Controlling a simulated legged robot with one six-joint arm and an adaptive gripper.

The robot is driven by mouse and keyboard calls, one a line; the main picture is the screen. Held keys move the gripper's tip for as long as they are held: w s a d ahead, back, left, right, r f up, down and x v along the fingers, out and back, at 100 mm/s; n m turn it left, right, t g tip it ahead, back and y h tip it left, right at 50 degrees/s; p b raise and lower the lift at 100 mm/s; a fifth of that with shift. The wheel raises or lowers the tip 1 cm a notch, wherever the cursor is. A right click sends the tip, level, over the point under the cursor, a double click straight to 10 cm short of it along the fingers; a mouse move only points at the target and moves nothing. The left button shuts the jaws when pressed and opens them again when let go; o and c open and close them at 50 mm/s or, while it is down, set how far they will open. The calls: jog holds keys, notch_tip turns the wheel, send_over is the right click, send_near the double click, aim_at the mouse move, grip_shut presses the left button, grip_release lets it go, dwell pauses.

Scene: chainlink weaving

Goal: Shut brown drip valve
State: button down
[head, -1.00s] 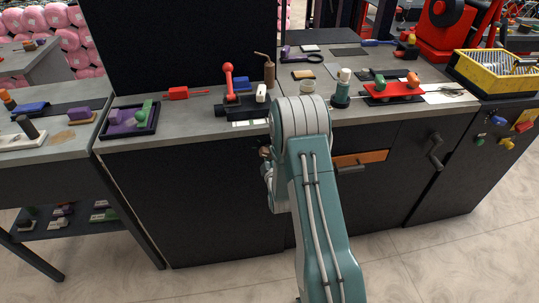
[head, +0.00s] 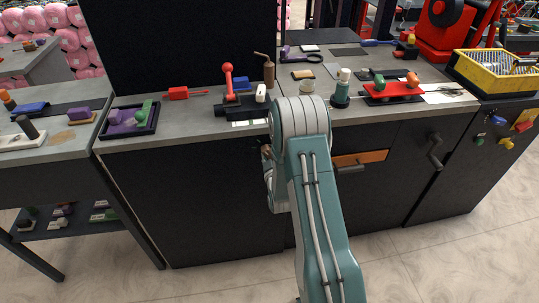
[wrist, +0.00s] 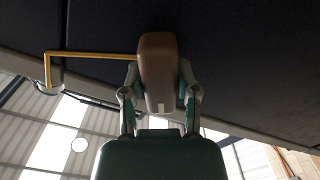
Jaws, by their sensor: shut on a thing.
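The brown drip valve's handle (wrist: 158,62) is in the middle of the wrist view, a rounded brown block with a small pale mark near its lower end. My gripper (wrist: 160,76) has one finger on each side of it and is shut on it. A yellow pipe (wrist: 95,54) runs left from beside the handle and bends down. In the head view a small brown part (head: 265,151) shows at the cabinet front, left of my arm. My arm hides most of the gripper and valve there.
The dark cabinet front (head: 190,200) stands close behind the valve. The bench top (head: 180,118) above carries tools and trays. The floor in front is clear.

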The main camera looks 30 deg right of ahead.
jog(key=m, duration=0.5)
jog(key=shift+a+f, duration=0.1)
jog(key=shift+f, duration=0.05)
jog(key=shift+m, duration=0.4)
jog(key=shift+c, duration=1.8)
grip_release()
jog(key=v, duration=1.2)
jog(key=shift+w, duration=0.1)
